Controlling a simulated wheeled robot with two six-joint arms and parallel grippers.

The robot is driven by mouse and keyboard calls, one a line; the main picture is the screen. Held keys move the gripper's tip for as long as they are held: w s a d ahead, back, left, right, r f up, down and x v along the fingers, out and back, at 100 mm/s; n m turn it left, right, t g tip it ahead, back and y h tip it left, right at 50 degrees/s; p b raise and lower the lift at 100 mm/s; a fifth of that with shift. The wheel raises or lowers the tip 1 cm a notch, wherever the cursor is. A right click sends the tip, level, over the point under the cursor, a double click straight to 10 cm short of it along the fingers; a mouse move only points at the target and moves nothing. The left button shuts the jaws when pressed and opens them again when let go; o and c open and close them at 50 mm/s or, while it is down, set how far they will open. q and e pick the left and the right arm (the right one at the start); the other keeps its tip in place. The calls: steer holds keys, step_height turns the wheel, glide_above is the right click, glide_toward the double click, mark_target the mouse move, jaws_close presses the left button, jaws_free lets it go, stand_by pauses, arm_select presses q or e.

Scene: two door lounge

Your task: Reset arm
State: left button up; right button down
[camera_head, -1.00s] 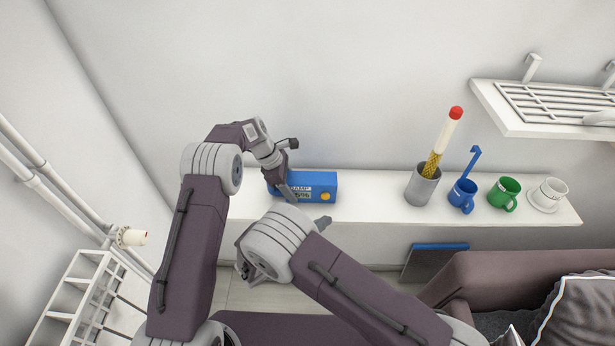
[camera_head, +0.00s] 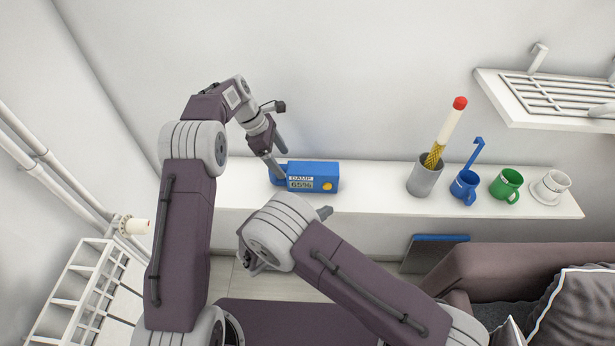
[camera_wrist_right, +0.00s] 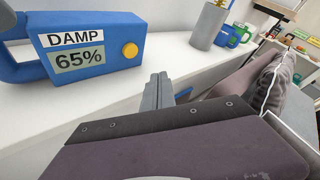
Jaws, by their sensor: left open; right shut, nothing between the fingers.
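My left gripper (camera_head: 283,163) is open and empty. It is at the left end of a blue damp meter (camera_head: 315,177), with one finger in front of the shelf and overlapping the meter's handle end in the picture; I cannot tell if they touch. The meter stands on the white shelf, and its label reads DAMP 65% in the right wrist view (camera_wrist_right: 90,50). My right gripper (camera_head: 325,212) is shut and empty, low in front of the shelf's edge. Its closed fingers also show in the right wrist view (camera_wrist_right: 157,95), apart from the meter.
The white shelf (camera_head: 375,192) also bears a grey cup (camera_head: 424,179) with a red-tipped stick, a blue mug (camera_head: 464,187), a green mug (camera_head: 506,185) and a white cup (camera_head: 551,185). A wall rack (camera_head: 550,95) hangs above right. A sofa (camera_head: 530,268) stands at lower right.

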arm_select(q)
steer(key=shift+v, duration=1.25)
